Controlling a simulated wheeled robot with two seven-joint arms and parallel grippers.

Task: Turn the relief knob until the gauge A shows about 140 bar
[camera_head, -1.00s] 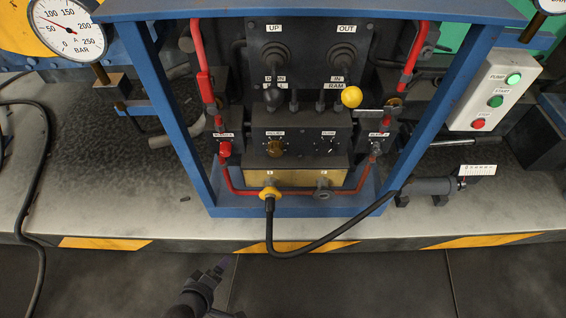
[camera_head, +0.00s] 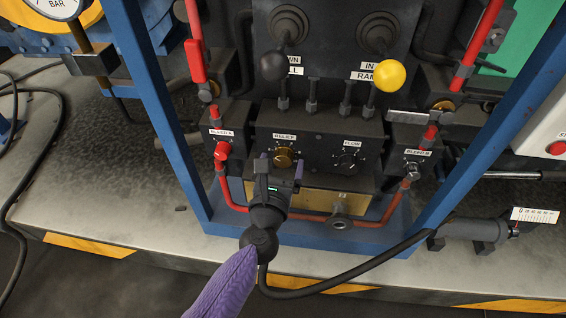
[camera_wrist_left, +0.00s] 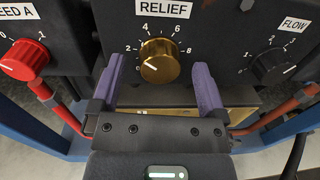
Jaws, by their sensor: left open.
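The brass relief knob (camera_head: 284,157) is on the dark valve block under the RELIEF label. In the left wrist view the knob (camera_wrist_left: 160,61) has a white mark pointing lower left, near the 0 of its scale. My left gripper (camera_head: 281,164) is open in front of the knob. In the left wrist view its purple fingers (camera_wrist_left: 159,76) stand on either side of the knob, slightly below it, with gaps visible. Gauge A (camera_head: 54,7) is cut off at the top left; its needle reading is not visible. My right gripper is not in view.
The red bleed A knob (camera_head: 222,150) is left of the relief knob, the black flow knob (camera_head: 347,160) right. Above are levers with a black ball (camera_head: 273,66) and a yellow ball (camera_head: 390,75). Blue frame posts (camera_head: 160,110) flank the panel. A black hose (camera_head: 340,282) runs below.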

